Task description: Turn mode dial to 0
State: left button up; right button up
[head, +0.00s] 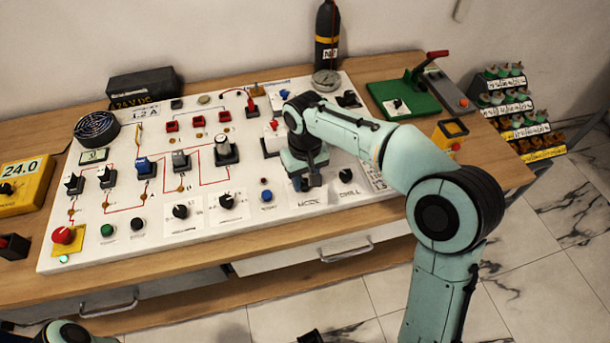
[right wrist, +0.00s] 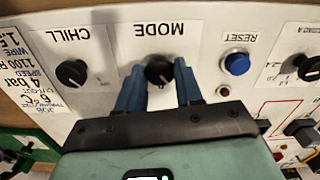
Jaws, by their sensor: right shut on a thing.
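In the head view my right gripper (head: 308,181) reaches down to the front right of the panel and hides the dial, with the MODE label (head: 313,203) just in front. The dial's exact pointer setting is too small to read.
The chill dial (head: 346,175) sits right of the mode dial, and the blue reset button (head: 266,196) sits left of it. The white panel (head: 120,235) carries several more switches and knobs. A green board (head: 415,104) and a yellow-framed block (head: 450,133) stand to the right.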

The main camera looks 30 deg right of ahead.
aim_at(305, 183)
jog(key=m+p, duration=0.1)
jog(key=m, duration=0.2)
jog(key=shift+r, duration=0.1)
pick_arm(q)
jog(key=shift+w+r+p, duration=0.2)
jog(key=shift+r+p, duration=0.05)
jog(key=shift+r, duration=0.3)
jog(key=shift+w+r+p, duration=0.15)
jog(key=shift+r+p, duration=0.05)
jog(key=shift+r, duration=0.35)
pick_arm(e)
jog(key=shift+m, duration=2)
jog(key=o, duration=1)
jog(key=shift+o, duration=0.2)
pick_arm(q)
jog(key=r+p, duration=0.1)
jog(key=w+r+p, duration=0.1)
jog(key=shift+w+r, duration=0.1)
jog(key=shift+r, duration=0.3)
pick_arm(e)
notch_tip(305, 183, up, 13)
jog(key=shift+r, duration=0.15)
